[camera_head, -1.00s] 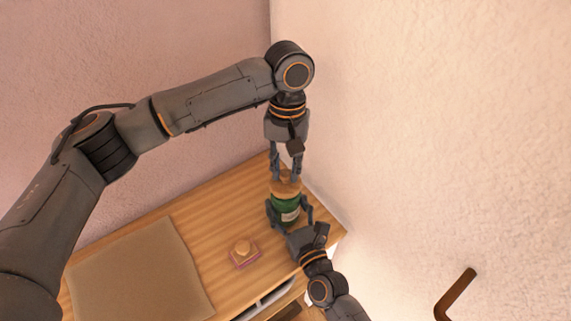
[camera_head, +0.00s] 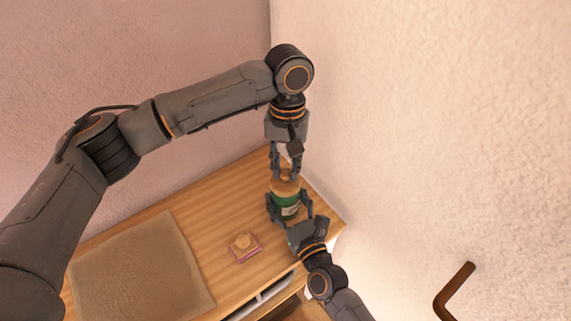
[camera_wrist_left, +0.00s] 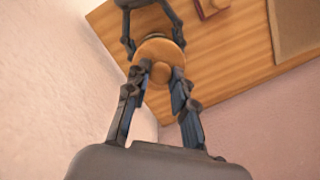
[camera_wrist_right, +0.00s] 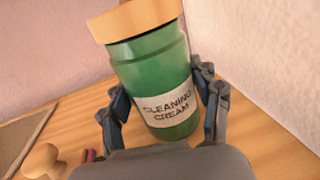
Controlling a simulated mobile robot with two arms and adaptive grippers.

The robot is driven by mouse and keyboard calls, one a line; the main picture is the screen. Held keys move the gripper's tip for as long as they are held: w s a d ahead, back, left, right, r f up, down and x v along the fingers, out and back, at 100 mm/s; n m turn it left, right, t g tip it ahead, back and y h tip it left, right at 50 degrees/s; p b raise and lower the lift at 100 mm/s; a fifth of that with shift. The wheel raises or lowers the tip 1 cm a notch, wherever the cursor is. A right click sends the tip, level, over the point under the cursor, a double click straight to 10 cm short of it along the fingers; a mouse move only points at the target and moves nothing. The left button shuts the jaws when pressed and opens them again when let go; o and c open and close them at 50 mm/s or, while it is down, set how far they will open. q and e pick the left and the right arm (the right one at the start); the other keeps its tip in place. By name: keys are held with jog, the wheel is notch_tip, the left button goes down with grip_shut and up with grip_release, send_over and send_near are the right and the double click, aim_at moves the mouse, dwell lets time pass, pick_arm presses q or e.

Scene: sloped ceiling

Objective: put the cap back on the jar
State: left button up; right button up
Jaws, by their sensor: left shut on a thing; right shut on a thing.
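The green jar (camera_head: 285,212), labelled "CLEANING CREAM", stands at the right end of the wooden top. It fills the right wrist view (camera_wrist_right: 150,70). The wooden cap (camera_head: 285,187) is at the jar's mouth; in the right wrist view the cap (camera_wrist_right: 137,20) lines up with the jar's tilt but sits a little to the left. My left gripper (camera_head: 285,177) points down, shut on the cap's round knob (camera_wrist_left: 160,73). My right gripper (camera_wrist_right: 158,100) is shut around the jar's sides. Whether the cap is fully seated, or the jar touches the wood, I cannot tell.
A small pinkish block with a round wooden knob (camera_head: 243,243) lies left of the jar. A brown mat (camera_head: 140,275) covers the left of the wooden top (camera_head: 215,215). A wall (camera_head: 400,130) rises close on the right, with a brown hook-like bar (camera_head: 455,290).

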pick_arm(q)
jog(key=shift+f, duration=0.65)
jog(key=o, duration=1)
jog(key=r, duration=0.4)
jog(key=w+r, duration=0.1)
jog(key=r, duration=0.3)
jog(key=w+r, duration=0.1)
jog(key=r, duration=0.3)
jog(key=shift+d, duration=0.15)
pick_arm(e)
jog(key=o, duration=1.8)
jog(key=shift+c, duration=0.2)
pick_arm(q)
jog(key=shift+f, duration=0.1)
